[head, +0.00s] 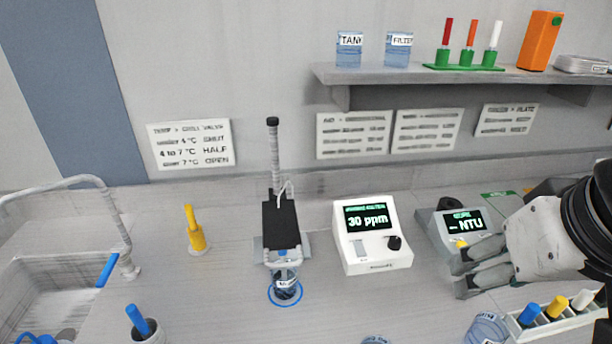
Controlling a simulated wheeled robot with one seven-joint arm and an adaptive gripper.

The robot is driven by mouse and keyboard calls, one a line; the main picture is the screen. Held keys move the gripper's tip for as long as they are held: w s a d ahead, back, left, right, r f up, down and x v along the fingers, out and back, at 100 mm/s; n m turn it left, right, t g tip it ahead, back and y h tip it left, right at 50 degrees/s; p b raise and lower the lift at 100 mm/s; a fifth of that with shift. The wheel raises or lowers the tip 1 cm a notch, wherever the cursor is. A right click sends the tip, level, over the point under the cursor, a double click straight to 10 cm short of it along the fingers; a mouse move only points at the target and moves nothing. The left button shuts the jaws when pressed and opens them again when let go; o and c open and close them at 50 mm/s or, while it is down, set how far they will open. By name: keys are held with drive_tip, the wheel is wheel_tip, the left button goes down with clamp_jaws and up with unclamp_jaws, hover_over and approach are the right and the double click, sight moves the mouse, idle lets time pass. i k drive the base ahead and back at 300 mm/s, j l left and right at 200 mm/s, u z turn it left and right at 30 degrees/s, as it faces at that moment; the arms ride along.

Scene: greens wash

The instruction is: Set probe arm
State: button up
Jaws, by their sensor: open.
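The probe arm (281,222) is a black block on a grey upright post (274,165) with a black cap, at the middle of the bench in the head view. A thin pale cable loops at its top. Just below its front end a small labelled jar (287,290) with dark contents stands in a blue ring mark (270,294). I cannot tell whether a probe tip is in the jar. The white meter (372,254) to the right reads 30 ppm. My gripper (461,275) is open at the right, in front of the grey NTU meter (438,234), well apart from the probe arm.
A yellow lever (194,230) stands left of the probe arm, near the sink (40,285) and its tap. A vial rack (555,322) and a clear container (487,329) are at the front right. A shelf (450,76) overhangs the back.

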sight(281, 232)
drive_tip(key=i+j+u, duration=0.1)
drive_tip(key=u, duration=0.65)
